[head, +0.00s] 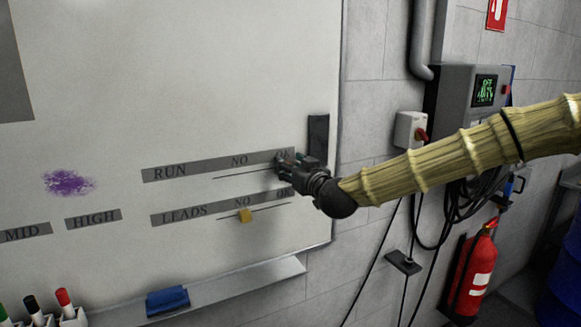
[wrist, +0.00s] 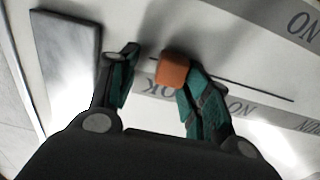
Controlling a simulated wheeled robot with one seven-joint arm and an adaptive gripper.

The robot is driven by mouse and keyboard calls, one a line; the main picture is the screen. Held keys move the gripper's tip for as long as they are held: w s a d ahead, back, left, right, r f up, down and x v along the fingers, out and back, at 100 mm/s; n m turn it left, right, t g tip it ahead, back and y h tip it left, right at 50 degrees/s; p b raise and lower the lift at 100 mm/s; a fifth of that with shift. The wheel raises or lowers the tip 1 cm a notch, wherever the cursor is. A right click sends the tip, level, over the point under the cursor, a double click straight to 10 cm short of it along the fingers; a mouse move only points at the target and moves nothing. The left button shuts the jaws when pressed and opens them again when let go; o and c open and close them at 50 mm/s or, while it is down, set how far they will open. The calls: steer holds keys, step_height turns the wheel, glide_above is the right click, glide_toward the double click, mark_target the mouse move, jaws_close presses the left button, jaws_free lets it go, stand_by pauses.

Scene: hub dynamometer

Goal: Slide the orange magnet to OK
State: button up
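The orange magnet (wrist: 173,70) is on the whiteboard at the OK end of the thin line under the RUN strip (head: 180,171), close to the word OK (wrist: 158,88). My gripper (head: 284,164) is at that end of the line and hides the magnet in the head view. In the wrist view my gripper (wrist: 157,62) is open. The magnet lies at the tip of its right finger and looks to touch it. A gap separates the magnet from the left finger.
A yellow magnet (head: 246,215) sits under NO on the LEADS line (head: 272,209). A dark upright block (head: 318,136) is on the board's right edge, near my gripper. A blue eraser (head: 167,301) and markers (head: 34,306) are on the tray below.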

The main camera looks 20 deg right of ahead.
steer(key=shift+s+a, duration=0.1)
steer(key=shift+a, duration=0.1)
steer(key=s+d, duration=0.2)
steer(key=s, duration=0.9)
steer(key=shift+s+d, duration=0.25)
steer(key=shift+d, duration=0.05)
steer(key=s+a+f+g+b, duration=0.1)
steer(key=s+a+f+g, duration=0.15)
steer(key=f, duration=1.05)
steer(key=s+a+f+m+g+b, duration=0.1)
steer(key=s+f+g, duration=0.25)
steer(key=f, duration=1.05)
steer(key=s+a+f+g+b, duration=0.1)
steer(key=s+f+g, duration=0.25)
steer(key=f, duration=0.95)
steer(key=s+d+f+g+h+b, duration=0.1)
steer(key=s+f+g, duration=0.3)
steer(key=s+f, duration=1)
steer(key=s+d+f+m+g+h+b, duration=0.1)
steer(key=s+f+g, duration=0.3)
steer(key=s+f, duration=0.9)
steer(key=s+h, duration=0.1)
steer(key=s, duration=0.4)
steer(key=shift+s+d+f+m, duration=0.2)
steer(key=shift+s+f+m, duration=0.1)
steer(key=shift+s+f, duration=0.1)
steer(key=shift+r, duration=0.1)
